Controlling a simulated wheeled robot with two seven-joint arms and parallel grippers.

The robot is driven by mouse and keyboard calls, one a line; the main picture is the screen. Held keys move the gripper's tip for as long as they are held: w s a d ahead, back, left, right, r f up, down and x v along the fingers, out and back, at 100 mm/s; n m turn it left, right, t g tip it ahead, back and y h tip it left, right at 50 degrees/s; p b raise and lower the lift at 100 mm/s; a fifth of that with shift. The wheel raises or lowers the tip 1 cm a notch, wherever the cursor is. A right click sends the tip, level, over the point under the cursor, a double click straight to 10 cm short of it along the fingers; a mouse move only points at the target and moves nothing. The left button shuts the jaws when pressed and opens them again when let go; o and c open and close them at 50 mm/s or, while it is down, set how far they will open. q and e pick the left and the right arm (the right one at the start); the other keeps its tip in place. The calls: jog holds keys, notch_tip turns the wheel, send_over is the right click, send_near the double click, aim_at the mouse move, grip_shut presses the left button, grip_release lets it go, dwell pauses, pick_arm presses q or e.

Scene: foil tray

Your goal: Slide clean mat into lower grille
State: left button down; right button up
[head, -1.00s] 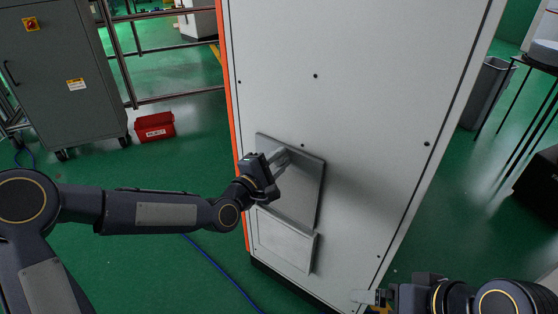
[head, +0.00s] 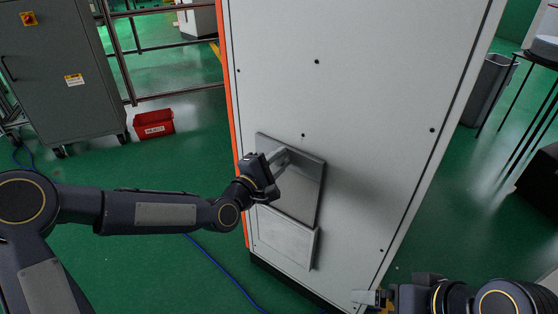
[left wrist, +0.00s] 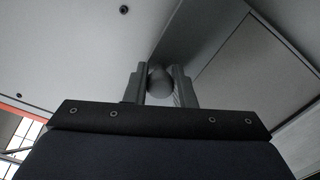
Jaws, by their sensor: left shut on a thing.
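The clean mat appears as a flat grey square panel (head: 305,190) standing upright in front of the white cabinet. My left gripper (head: 279,160) is at its upper left part. In the left wrist view, the fingers of my left gripper (left wrist: 160,85) are shut on a rounded grey knob (left wrist: 159,82), which seems to belong to the panel. The lower grille (head: 285,240) is a pale rectangular frame low on the cabinet; the panel overlaps its upper part. I cannot tell the gap behind the panel. My right gripper (head: 370,297) is at the bottom right, its jaw opening unclear.
The tall white cabinet (head: 370,100) fills the middle, with an orange left edge. A red box (head: 153,125) and a grey wheeled cabinet (head: 60,70) stand at left. A blue cable (head: 220,268) lies on the green floor. A grey bin (head: 488,90) stands at right.

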pick_arm(q)
jog(key=shift+f, duration=0.3)
jog(key=b, duration=1.1)
send_over(286, 208)
jog(key=v, duration=0.4)
jog(key=f, duration=1.1)
jog(key=shift+w+d+f, duration=0.1)
jog(key=shift+w+f, duration=0.1)
jog(key=shift+f, duration=0.15)
jog(key=shift+f+b, duration=1.25)
jog(key=shift+f, duration=2.85)
